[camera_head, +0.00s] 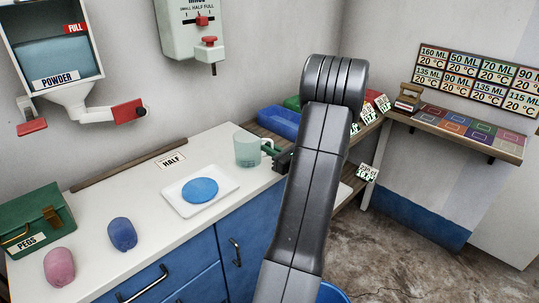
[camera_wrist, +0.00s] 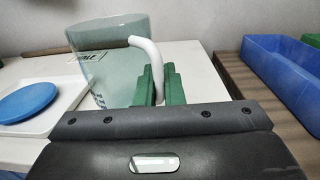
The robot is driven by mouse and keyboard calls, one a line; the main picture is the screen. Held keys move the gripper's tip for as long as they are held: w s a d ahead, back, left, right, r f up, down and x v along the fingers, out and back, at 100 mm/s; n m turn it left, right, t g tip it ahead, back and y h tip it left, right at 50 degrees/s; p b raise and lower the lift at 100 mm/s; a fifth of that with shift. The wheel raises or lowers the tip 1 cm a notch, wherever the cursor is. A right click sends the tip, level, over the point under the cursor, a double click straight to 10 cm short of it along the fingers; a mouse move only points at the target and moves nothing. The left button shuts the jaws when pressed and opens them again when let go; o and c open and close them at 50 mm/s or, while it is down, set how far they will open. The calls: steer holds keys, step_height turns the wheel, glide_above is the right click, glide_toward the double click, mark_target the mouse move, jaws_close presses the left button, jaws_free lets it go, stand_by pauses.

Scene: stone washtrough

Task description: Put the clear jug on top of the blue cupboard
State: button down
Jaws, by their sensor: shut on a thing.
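The clear jug (camera_head: 246,149) is a greenish see-through vessel with a white handle. It is upright over the back right part of the white top of the blue cupboard (camera_head: 128,215), and I cannot tell whether its base touches the top. My gripper (camera_head: 272,152) is at the jug's right side, its green fingers shut on the handle. In the wrist view the jug (camera_wrist: 100,65) stands left of my gripper (camera_wrist: 158,86), the handle running down between the fingers. The lower part of the handle is hidden by the fingers.
A white tray (camera_head: 172,201) with a blue disc (camera_head: 200,190) lies just in front of the jug. A HALF card (camera_head: 171,160), two soft lumps and a green PEGS box (camera_head: 35,220) are further left. A blue bin (camera_head: 279,121) stands on the wooden shelf behind.

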steer(key=shift+f, duration=0.9)
steer(key=shift+f, duration=0.1)
steer(key=c, duration=1.5)
jaws_free()
steer(key=shift+c, duration=0.2)
steer(key=v, duration=1.2)
steer(key=shift+b, duration=0.35)
